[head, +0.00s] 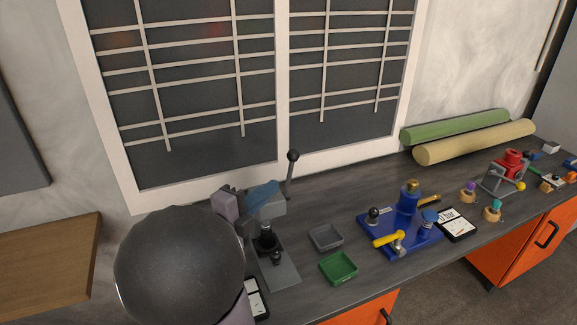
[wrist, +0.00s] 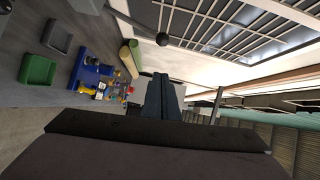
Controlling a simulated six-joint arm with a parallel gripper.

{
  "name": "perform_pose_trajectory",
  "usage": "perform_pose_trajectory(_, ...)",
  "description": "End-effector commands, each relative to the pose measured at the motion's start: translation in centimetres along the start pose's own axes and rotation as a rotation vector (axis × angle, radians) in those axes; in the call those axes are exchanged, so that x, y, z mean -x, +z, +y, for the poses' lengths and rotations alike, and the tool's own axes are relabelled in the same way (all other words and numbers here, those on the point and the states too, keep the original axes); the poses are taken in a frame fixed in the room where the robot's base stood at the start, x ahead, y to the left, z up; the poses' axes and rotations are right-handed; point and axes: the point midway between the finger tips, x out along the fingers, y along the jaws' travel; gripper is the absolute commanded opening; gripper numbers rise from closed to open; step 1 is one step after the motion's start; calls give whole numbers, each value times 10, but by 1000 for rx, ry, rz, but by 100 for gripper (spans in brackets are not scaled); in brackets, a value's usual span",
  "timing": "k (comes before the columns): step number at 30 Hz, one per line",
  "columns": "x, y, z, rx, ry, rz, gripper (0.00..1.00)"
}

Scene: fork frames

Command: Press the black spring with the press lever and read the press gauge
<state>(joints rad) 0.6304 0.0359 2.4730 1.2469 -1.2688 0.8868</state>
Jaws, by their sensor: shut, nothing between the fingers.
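The grey press (head: 268,208) stands on the bench just right of my arm. Its lever rises to a black ball knob (head: 292,155), which also shows in the wrist view (wrist: 162,39). My gripper (head: 274,188) is shut and empty, in front of or over the press head and below the knob; whether it touches the press I cannot tell. Its closed fingers also show in the wrist view (wrist: 162,78). A dark round piece (head: 267,243) sits under the press head; I cannot tell whether it is the black spring. A white panel (head: 258,298), perhaps the gauge, is partly hidden by my arm, its reading illegible.
A grey tray (head: 326,237) and a green tray (head: 338,268) look empty right of the press. Beyond are a blue plate with fittings (head: 375,222), a "bar" display (head: 456,223) and a red device (head: 511,162). Green (head: 455,127) and cream (head: 475,142) rolls lie along the wall.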

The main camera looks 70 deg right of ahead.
Motion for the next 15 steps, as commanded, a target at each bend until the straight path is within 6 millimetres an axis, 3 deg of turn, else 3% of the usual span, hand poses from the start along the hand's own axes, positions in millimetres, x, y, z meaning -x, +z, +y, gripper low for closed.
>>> perform_pose_trajectory(8,-25,-2,-1,4,2,5,0)
perform_pose_trajectory(15,-69,-2,-3,5,3,6,0)
